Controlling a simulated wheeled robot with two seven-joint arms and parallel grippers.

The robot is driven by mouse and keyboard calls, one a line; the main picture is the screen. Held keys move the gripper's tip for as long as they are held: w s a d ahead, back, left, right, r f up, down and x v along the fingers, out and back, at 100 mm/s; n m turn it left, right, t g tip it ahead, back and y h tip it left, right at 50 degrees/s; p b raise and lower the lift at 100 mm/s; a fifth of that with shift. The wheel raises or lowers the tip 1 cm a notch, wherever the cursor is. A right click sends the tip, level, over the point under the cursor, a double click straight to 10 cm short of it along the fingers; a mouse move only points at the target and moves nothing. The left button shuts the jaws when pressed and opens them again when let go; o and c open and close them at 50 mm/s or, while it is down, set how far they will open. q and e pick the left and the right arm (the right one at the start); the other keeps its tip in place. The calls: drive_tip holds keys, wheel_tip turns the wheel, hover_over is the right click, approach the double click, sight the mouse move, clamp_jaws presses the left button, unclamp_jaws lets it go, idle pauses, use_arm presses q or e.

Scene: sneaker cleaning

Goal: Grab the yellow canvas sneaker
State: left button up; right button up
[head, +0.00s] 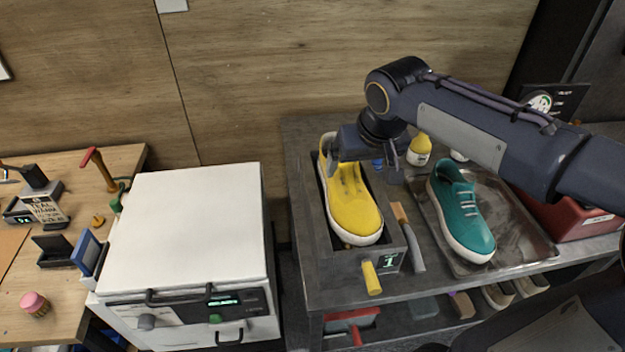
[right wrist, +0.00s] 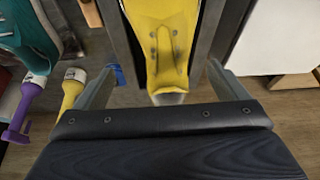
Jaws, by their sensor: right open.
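The yellow canvas sneaker (head: 352,205) with a white sole lies in a grey open-topped tray (head: 308,215) on the dark bench, its toe towards the front. My right gripper (head: 362,160) is over the heel end of the sneaker and partly hides it. In the right wrist view the right gripper (right wrist: 160,78) is open and empty, with its two fingers spread to either side of the sneaker (right wrist: 165,50). Whether the fingers touch it cannot be told. My left gripper is out of view.
A teal sneaker (head: 462,215) lies on a metal tray (head: 512,212) to the right. A brush (head: 407,235) lies beside the grey tray, and a yellow bottle (head: 419,149) stands behind. A white box-shaped machine (head: 185,225) stands left, across a gap.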

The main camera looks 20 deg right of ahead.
sight(348, 172)
drive_tip(key=shift+w+a, duration=0.15)
drive_tip(key=shift+w, duration=0.75)
drive_tip(key=shift+w+f, duration=0.15)
drive_tip(key=shift+f, duration=0.05)
drive_tip(key=p+x, duration=0.1)
drive_tip(key=x, duration=0.6)
drive_tip(key=shift+a, duration=0.15)
drive_tip(key=shift+s, duration=0.2)
drive_tip(key=shift+c, duration=0.4)
drive_tip(key=c, duration=1.2)
